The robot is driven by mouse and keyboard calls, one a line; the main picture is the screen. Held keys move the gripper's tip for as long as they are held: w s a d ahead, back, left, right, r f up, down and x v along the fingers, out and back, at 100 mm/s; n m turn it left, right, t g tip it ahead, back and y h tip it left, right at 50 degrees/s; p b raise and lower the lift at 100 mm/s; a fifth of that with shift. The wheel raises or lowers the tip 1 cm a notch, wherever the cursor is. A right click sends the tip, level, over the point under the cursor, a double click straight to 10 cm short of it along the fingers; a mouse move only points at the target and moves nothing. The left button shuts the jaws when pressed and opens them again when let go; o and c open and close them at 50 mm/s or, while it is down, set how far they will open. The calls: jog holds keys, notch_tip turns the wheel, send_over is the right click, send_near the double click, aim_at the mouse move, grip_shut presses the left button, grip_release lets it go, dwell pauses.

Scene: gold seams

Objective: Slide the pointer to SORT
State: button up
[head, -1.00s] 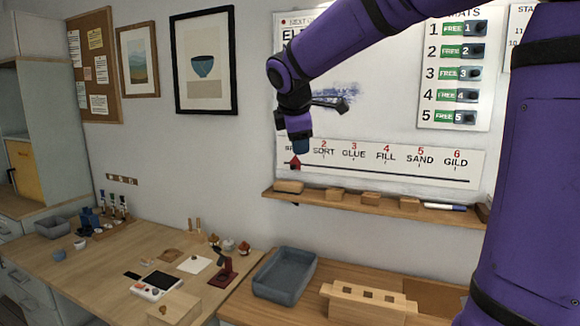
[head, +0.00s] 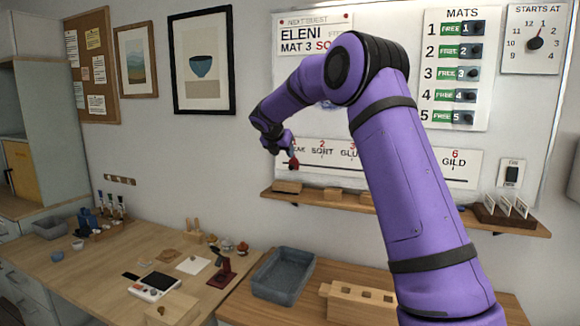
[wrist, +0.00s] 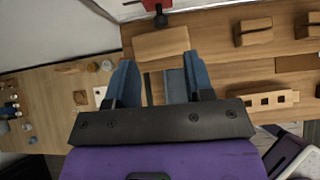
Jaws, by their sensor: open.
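The red pointer (head: 294,163) is on the line of the step strip (head: 462,165) on the whiteboard, below the first, partly covered word ending in "EAK". SORT (head: 322,150) is just to its right. My gripper (head: 289,147) is in front of the strip's left end, close to the pointer. In the wrist view my gripper (wrist: 161,70) has its two blue fingers spread, with nothing held. There the pointer (wrist: 160,17) shows at the top, with a dark knob, ahead of the fingertips and between their lines. The gap between fingers and pointer is hard to judge.
A wooden ledge (head: 270,195) runs below the strip and carries several wooden blocks, one (head: 287,187) right under the pointer. My arm covers the strip's middle. A grey tray (head: 284,277) and a slotted wooden block (head: 360,300) stand on the bench below.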

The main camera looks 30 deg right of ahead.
aim_at(291, 166)
jog(key=x, duration=0.9)
jog(key=shift+d+f, duration=0.15)
jog(key=shift+c, duration=0.5)
grip_shut()
jog(key=s+d, duration=0.6)
jog(key=s, duration=0.2)
jog(key=shift+s+d, duration=0.3)
jog(key=shift+d, duration=0.05)
